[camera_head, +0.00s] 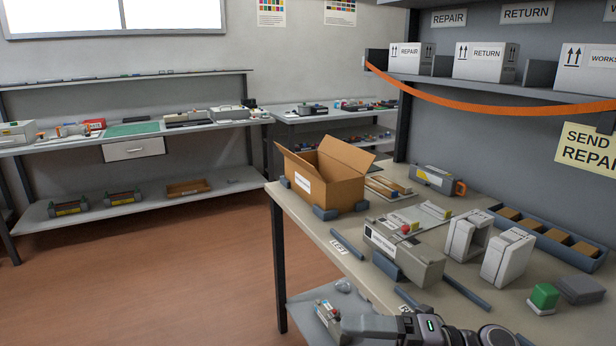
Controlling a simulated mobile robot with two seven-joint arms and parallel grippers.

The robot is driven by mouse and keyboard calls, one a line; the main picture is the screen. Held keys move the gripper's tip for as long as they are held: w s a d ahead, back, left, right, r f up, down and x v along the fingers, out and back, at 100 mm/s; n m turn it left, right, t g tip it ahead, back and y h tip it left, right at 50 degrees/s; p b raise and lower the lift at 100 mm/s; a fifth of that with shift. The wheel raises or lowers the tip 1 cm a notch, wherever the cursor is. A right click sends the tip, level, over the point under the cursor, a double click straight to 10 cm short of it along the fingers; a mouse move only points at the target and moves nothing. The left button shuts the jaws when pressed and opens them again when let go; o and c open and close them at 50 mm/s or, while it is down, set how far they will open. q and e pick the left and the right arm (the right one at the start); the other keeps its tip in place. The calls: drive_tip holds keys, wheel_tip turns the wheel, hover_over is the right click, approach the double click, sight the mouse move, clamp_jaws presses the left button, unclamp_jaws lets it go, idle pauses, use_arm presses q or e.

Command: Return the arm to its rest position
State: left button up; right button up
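One of my arms, apparently the right, shows at the bottom edge right of centre, below the workbench's front edge. Its dark end (352,326) points left, and I cannot make out whether the fingers are open or shut. A small grey unit with green and red parts (328,314) shows right beside that end; I cannot tell whether it is held or lies on the lower shelf. My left gripper is not in view.
The workbench (345,262) carries an open cardboard box (328,178), a grey machine (405,250), white upright units (508,257), a divided blue-grey tray (545,237) and a green block (543,297). An orange strap (480,106) hangs below the upper shelf. The floor (170,280) at left is clear.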

drive_tip(key=s+d+f+m+t+h+p, duration=0.15)
drive_tip(key=d+f+m+t+h, duration=0.4)
drive_tip(key=m, duration=0.75)
drive_tip(key=s+d+f+m+t+h+p, duration=0.1)
drive_tip(key=d+f+m+t+h+p, duration=0.15)
drive_tip(key=f+m+t+h, duration=0.6)
drive_tip(key=s+d+f+m+g+h, duration=0.1)
drive_tip(key=s+d+f+m+g, duration=0.1)
drive_tip(key=s+f+m, duration=0.2)
drive_tip(key=s+d+f+m+g+h, duration=0.1)
drive_tip(key=s+d+f+m+g, duration=0.2)
drive_tip(key=s+m, duration=0.3)
drive_tip(key=shift+s+f+m+g, duration=0.35)
drive_tip(key=shift+s+f, duration=0.2)
drive_tip(key=shift+s, duration=0.3)
drive_tip(key=c, duration=0.5)
